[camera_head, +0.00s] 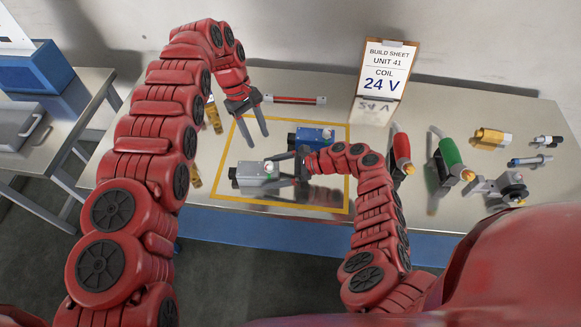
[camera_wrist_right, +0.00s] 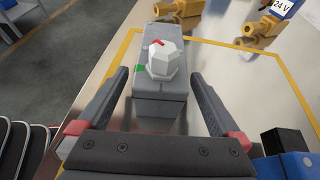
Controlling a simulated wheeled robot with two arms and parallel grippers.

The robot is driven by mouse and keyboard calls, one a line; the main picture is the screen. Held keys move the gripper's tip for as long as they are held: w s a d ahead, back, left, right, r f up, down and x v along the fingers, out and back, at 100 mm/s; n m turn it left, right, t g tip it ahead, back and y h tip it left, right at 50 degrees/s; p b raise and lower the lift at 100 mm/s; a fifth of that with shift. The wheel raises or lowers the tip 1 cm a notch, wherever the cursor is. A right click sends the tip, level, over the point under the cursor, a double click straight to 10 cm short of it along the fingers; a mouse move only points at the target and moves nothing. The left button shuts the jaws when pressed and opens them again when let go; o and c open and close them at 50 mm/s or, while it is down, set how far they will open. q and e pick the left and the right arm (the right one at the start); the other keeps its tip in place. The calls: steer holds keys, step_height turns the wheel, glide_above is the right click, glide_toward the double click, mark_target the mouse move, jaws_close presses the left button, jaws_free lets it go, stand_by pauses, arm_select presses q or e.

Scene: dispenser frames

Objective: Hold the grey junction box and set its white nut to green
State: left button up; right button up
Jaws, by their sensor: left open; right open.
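The grey junction box (camera_head: 252,177) lies inside the yellow outline on the table. In the right wrist view the box (camera_wrist_right: 160,108) carries a faceted white nut (camera_wrist_right: 163,62) with a red mark on its top, at the far side. A green patch (camera_wrist_right: 139,69) is on the box left of the nut, and the red mark is not in line with it. My right gripper (camera_wrist_right: 160,78) is open, its fingers on either side of the box with a gap at each side. My left gripper (camera_head: 253,141) is open and empty, above and behind the box.
A blue box (camera_head: 311,136) stands close behind and right of the grey one. A build sheet (camera_head: 385,75) reading "COIL 24 V" stands at the back. Red-handled (camera_head: 401,147) and green-handled (camera_head: 447,153) tools and brass parts (camera_head: 489,138) are at the right. A red bar (camera_head: 294,99) lies behind.

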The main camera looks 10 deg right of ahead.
mark_target(260, 174)
steer(key=shift+x, duration=1.95)
steer(key=shift+f, duration=0.1)
jaws_close()
